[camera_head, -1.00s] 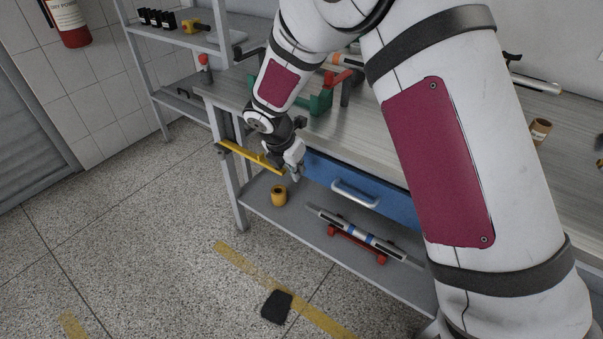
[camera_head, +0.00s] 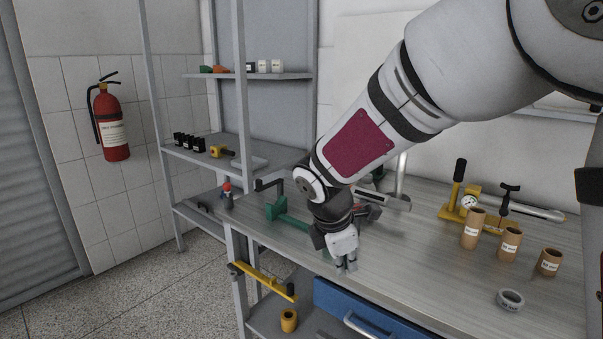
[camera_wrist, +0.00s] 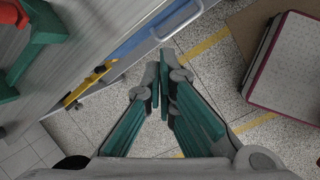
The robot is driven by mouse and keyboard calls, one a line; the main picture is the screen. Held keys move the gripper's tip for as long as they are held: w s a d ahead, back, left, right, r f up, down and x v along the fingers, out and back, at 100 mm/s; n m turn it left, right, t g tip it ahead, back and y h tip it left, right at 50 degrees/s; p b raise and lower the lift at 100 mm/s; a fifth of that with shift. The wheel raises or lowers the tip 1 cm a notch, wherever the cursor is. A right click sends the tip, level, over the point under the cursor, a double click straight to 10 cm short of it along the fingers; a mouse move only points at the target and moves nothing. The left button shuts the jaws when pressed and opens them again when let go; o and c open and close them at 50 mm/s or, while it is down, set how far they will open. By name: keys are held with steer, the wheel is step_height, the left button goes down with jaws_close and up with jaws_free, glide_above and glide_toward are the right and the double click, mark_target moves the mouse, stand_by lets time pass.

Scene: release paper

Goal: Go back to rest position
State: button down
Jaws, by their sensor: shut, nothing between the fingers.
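My gripper (camera_head: 346,266) hangs at the end of my arm, pointing down near the front edge of the workbench (camera_head: 440,262) in the head view. In the wrist view my gripper (camera_wrist: 163,88) has its fingertips together with nothing between them. Below it the wrist view shows speckled floor, with the blue drawer front (camera_wrist: 160,35) to the upper left. The blue drawer (camera_head: 370,312) also shows below and right of my gripper in the head view.
A green clamp-like tool (camera_head: 290,217) lies on the bench left of my arm. Cardboard rolls (camera_head: 508,244), a grey tape roll (camera_head: 510,299) and a yellow pump (camera_head: 462,200) stand at the right. A yellow bar (camera_head: 264,281) sticks out at the bench's left front. A shelf rack (camera_head: 215,152) stands behind.

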steer(key=s+d+r+m+p, duration=0.2)
steer(key=s+d+r+m, duration=0.25)
steer(key=s+r, duration=0.3)
steer(key=s+d+r+m+p, duration=0.2)
steer(key=s+d+r+m, duration=0.2)
steer(key=s+r+m, duration=0.3)
steer(key=s+d+r+m+y+p, duration=0.1)
steer(key=s+m, duration=0.3)
steer(key=s, duration=0.4)
steer(key=s+d+r+m+t+y+p, duration=0.1)
steer(key=s+r+m+p, duration=0.1)
steer(key=s+m, duration=0.3)
steer(key=s+p, duration=0.1)
steer(key=s, duration=0.3)
steer(key=shift+s+r+y, duration=0.15)
steer(key=shift+r+y, duration=0.15)
steer(key=shift+d, duration=0.1)
